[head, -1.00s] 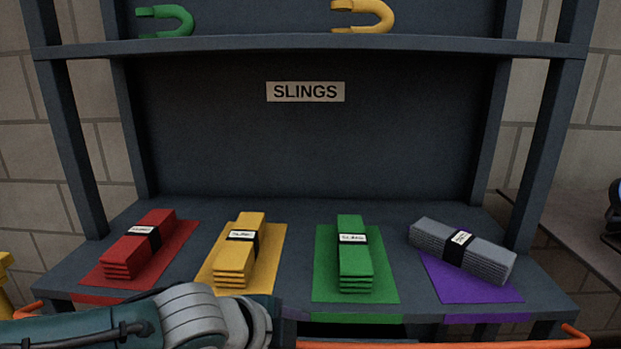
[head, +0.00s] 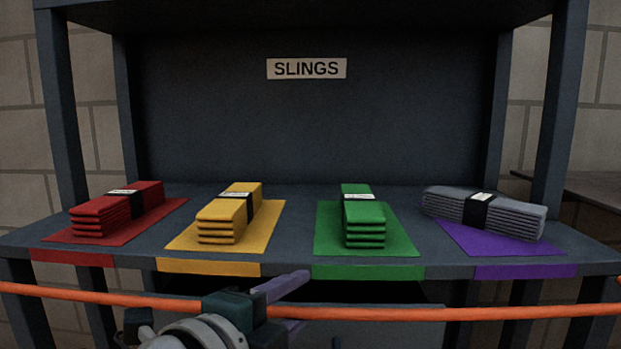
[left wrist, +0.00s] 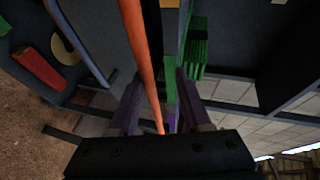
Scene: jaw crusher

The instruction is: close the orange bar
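The orange bar (head: 440,314) runs across the front of the rack, just below the shelf edge. It also shows in the left wrist view (left wrist: 141,55), passing between my fingers. My left gripper (head: 288,306) is at the bar, with one purple-grey finger above it and one below it. In the left wrist view my left gripper (left wrist: 160,103) has its fingers apart, with gaps beside the bar, so it is open around it. My gripper body hides a short piece of the bar in the head view. My right gripper is not in view.
Red slings (head: 100,212), yellow slings (head: 230,216), green slings (head: 363,220) and grey slings (head: 500,213) lie on coloured mats on the rack shelf. The grey stack sits askew on the purple mat (head: 520,270). Rack posts (head: 560,120) stand at both sides.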

